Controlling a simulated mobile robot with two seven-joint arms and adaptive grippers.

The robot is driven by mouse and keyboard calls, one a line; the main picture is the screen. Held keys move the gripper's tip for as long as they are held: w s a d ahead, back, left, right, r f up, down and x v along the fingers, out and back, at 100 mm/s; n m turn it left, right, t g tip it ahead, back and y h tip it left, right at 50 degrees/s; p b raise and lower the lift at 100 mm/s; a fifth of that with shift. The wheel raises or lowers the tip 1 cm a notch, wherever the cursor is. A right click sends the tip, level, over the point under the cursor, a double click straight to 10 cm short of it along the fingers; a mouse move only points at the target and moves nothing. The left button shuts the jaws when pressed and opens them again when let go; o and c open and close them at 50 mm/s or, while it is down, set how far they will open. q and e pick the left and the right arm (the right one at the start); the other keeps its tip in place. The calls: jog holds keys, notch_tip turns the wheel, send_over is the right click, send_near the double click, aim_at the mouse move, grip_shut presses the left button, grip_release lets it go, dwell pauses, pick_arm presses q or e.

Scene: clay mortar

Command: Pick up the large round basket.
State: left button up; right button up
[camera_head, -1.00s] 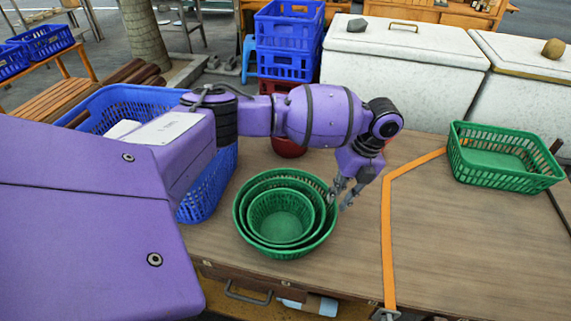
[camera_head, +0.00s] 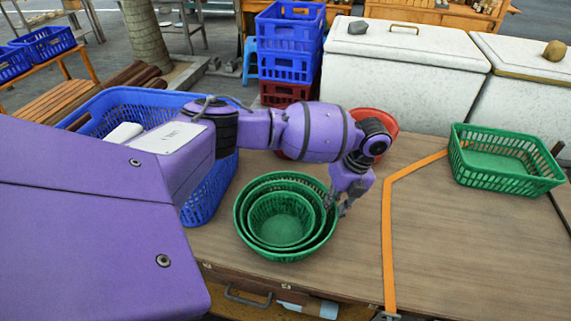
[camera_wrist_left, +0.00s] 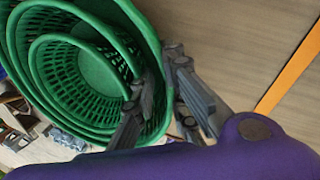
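The large round basket (camera_head: 272,256) is green plastic and stands on the wooden table, with smaller round green baskets (camera_head: 281,220) nested inside it. My left gripper (camera_head: 337,207) is at its right rim, pointing down. In the left wrist view, the large basket (camera_wrist_left: 149,42) fills the upper left. There, my left gripper (camera_wrist_left: 157,75) has its fingers apart, one on the inner side of the rim and one outside. I see no clear closing contact on the wall. My right gripper is not in view.
A rectangular green basket (camera_head: 505,180) stands at the table's right. A large blue basket (camera_head: 207,195) is close on the left. A red container (camera_head: 384,119) shows behind my arm. An orange strap (camera_head: 387,240) crosses the table. The table between strap and round baskets is clear.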

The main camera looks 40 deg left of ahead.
pick_arm(q)
jog(key=shift+f, duration=0.1)
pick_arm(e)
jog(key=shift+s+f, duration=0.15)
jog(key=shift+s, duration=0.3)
pick_arm(q)
jog(key=shift+c, duration=1.4)
grip_shut()
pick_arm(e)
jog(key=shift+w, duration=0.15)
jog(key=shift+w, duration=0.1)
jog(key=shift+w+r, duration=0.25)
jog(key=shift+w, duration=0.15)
